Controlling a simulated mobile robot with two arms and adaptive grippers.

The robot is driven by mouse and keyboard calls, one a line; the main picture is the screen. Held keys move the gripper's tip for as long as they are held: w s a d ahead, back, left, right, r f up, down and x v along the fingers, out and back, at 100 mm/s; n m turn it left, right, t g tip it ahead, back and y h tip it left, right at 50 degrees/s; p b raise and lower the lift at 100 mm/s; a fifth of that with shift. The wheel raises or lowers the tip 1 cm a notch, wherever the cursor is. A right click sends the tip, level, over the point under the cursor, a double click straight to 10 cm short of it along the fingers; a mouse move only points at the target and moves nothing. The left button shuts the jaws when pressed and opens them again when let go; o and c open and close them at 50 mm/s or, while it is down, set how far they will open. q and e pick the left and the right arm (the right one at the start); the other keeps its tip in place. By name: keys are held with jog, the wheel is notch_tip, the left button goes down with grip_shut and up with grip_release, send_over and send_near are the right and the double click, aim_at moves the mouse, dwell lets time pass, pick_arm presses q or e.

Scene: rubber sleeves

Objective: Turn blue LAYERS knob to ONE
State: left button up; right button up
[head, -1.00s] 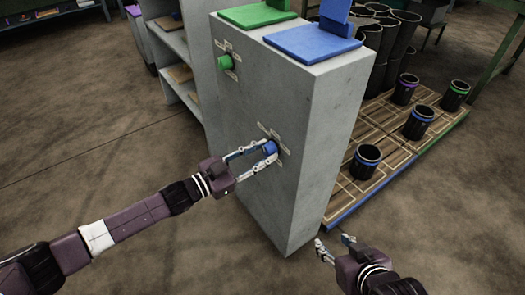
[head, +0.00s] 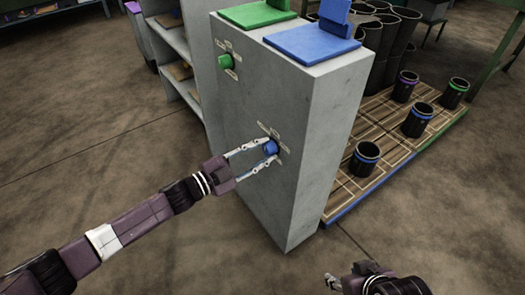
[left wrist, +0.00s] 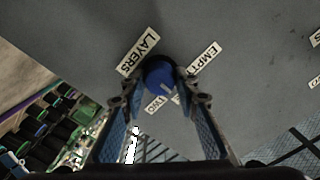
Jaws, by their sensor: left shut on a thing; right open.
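The blue LAYERS knob (head: 270,147) sits on the front face of the grey cabinet (head: 300,195), ringed by small white labels. In the left wrist view the knob (left wrist: 159,73) shows a pale mark on its lower right edge. The LAYERS label (left wrist: 138,51), EMPTY label (left wrist: 204,58) and TWO label (left wrist: 155,104) surround it; another label below is mostly hidden by a finger. My left gripper (head: 268,151) is shut on the knob, one finger on each side. My right gripper (head: 332,280) is open and empty, low in the head view, away from the cabinet.
A green knob (head: 225,62) is higher on the same face. Green (head: 255,14) and blue (head: 310,42) plates top the cabinet. Black sleeves with coloured rings (head: 366,160) stand on a wooden pallet (head: 350,195) to the right. A grey shelf (head: 180,60) stands behind left.

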dwell(0.3)
pick_arm(q)
jog(key=o, duration=1.1)
jog(key=shift+o, duration=0.2)
jog(key=v, duration=1.2)
jog(key=shift+d, duration=0.1)
